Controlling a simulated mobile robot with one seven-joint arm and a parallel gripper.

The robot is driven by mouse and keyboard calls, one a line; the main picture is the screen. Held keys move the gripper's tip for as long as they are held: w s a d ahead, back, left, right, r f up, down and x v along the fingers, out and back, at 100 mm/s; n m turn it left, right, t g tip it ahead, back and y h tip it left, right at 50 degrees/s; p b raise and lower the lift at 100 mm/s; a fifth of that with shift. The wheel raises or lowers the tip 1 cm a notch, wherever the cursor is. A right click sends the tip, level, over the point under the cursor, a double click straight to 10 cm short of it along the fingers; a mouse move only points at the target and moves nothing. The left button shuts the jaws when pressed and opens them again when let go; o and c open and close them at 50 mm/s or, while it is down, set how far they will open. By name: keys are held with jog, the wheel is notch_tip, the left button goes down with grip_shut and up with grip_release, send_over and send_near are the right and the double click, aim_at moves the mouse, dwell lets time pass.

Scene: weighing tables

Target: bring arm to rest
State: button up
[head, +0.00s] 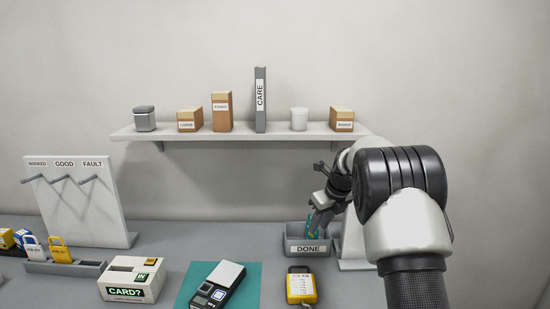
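My arm (410,215) reaches in from the right of the head view, with its forearm bent towards the back of the table. My gripper (318,208) is dark and points down over a grey tray labelled DONE (308,249). A small teal and orange thing (310,219) shows at the fingertips, above the tray's back edge. I cannot tell whether the fingers hold it or are only beside it. The finger gap is too small and partly hidden to read.
A wall shelf (240,132) with boxes, a binder and a jar is above and behind my gripper. A hook board (80,200) stands at left.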

jog(key=s+r+n+t, duration=0.1)
jog(key=s+r+n, duration=1.5)
jog(key=s, duration=0.5)
jog(key=s+f+n+h, duration=0.2)
jog(key=s+n, duration=1.2)
jog(key=s, duration=0.9)
jog(key=shift+t, duration=0.4)
jog(key=shift+s, duration=0.1)
